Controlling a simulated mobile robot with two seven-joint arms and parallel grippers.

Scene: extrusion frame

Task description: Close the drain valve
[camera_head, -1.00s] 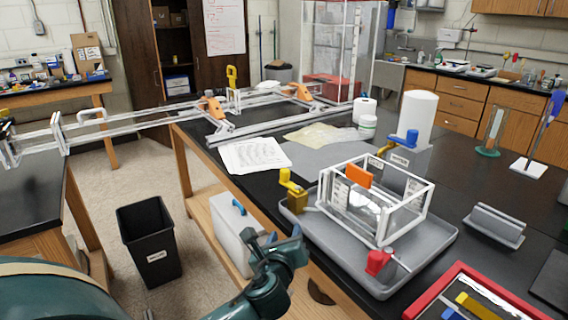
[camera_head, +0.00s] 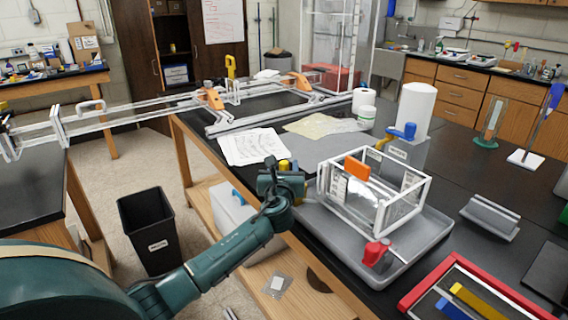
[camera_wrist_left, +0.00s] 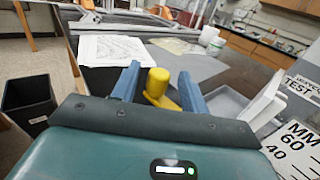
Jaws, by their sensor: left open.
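A small clear tank (camera_head: 375,193) with a white frame and an orange block on top stands in a grey tray (camera_head: 420,255). A yellow valve handle (camera_head: 285,165) is at the tank's left side, mostly hidden behind my left gripper (camera_head: 283,172) in the head view. In the left wrist view the yellow handle (camera_wrist_left: 158,84) stands upright between the two blue fingers of my left gripper (camera_wrist_left: 157,82), which are open. I cannot tell whether they touch it. A red valve handle (camera_head: 376,251) is at the tank's front, and a blue handle (camera_head: 404,131) is behind it. My right gripper is not in view.
Papers (camera_head: 252,146) lie left of the tank. A white roll (camera_head: 415,110) stands behind it. A red-rimmed tray (camera_head: 480,290) is at front right. A black bin (camera_head: 150,230) stands on the floor at left.

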